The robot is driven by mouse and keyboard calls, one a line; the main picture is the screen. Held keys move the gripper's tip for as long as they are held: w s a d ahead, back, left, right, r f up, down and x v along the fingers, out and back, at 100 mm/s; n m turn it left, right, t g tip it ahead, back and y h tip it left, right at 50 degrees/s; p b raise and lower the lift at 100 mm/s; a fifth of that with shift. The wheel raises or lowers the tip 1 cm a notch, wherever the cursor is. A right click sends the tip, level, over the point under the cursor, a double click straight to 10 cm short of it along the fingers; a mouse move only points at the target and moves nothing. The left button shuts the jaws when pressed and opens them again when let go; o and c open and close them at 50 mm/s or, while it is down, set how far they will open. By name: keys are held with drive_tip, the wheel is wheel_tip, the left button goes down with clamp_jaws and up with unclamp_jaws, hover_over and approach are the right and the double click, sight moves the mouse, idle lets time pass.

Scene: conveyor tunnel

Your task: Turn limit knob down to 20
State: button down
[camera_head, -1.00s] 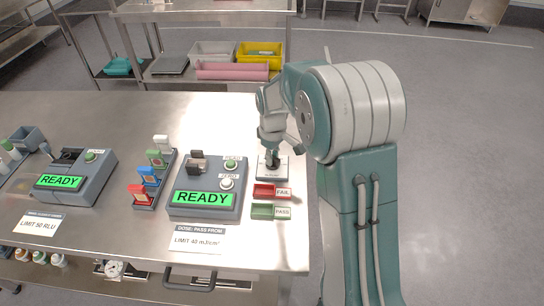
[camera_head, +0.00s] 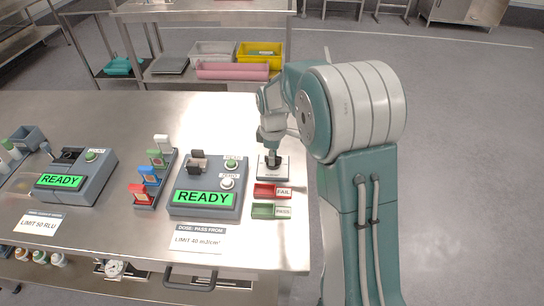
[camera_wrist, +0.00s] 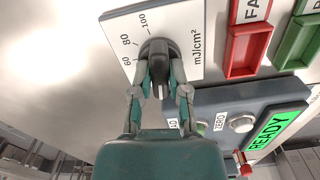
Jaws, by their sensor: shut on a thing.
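The limit knob (camera_wrist: 157,48) is a dark round knob with a raised grip bar, on a white dial plate (camera_wrist: 185,25) marked mJ/cm². The marks 60, 80 and 100 show along one side of the dial; the rest is hidden by my fingers. My gripper (camera_wrist: 159,78) is shut on the knob, one finger on each side of it. Which mark the knob points to cannot be told. In the head view, my gripper (camera_head: 271,152) stands over the dial plate (camera_head: 284,176), right of the dose meter (camera_head: 212,168).
Beside the plate lie a red FAIL tray (camera_head: 265,191) and a green PASS tray (camera_head: 262,211). The dose meter's screen reads READY, and a card (camera_head: 198,241) in front says LIMIT 40 mJ/cm². A rack of coloured blocks (camera_head: 150,180) and a second meter (camera_head: 70,175) stand left.

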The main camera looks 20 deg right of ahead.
drive_tip(key=shift+s, duration=0.1)
drive_tip(key=c, duration=0.6)
unclamp_jaws()
drive_tip(key=shift+d, duration=0.15)
wheel_tip(320, 180, up, 12)
drive_tip(key=shift+f, duration=0.1)
